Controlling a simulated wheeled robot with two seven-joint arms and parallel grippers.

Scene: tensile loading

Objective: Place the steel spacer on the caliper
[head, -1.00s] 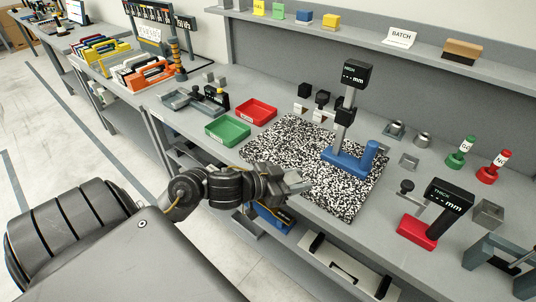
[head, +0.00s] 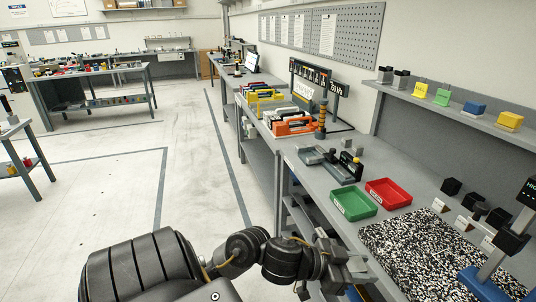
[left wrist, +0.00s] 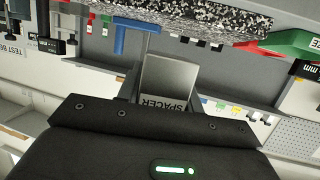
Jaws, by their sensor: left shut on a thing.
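My left gripper (head: 350,270) is in front of the bench's near edge, at the lower middle of the head view. In the left wrist view it is shut on a grey block, the steel spacer (left wrist: 168,82), whose label reads SPACER upside down. The spacer is hard to make out in the head view. A grey instrument with a black part (head: 335,165) lies flat on the bench beyond the trays. It may be the caliper, but I cannot tell for sure. My right gripper is not in view.
A green tray (head: 353,205) and a red tray (head: 389,194) lie near the instrument. A speckled mat (head: 415,255) carries a blue-based height gauge (head: 482,286), cut off at right. Small dark blocks stand behind the mat. Clear floor (head: 180,180) lies left of the bench.

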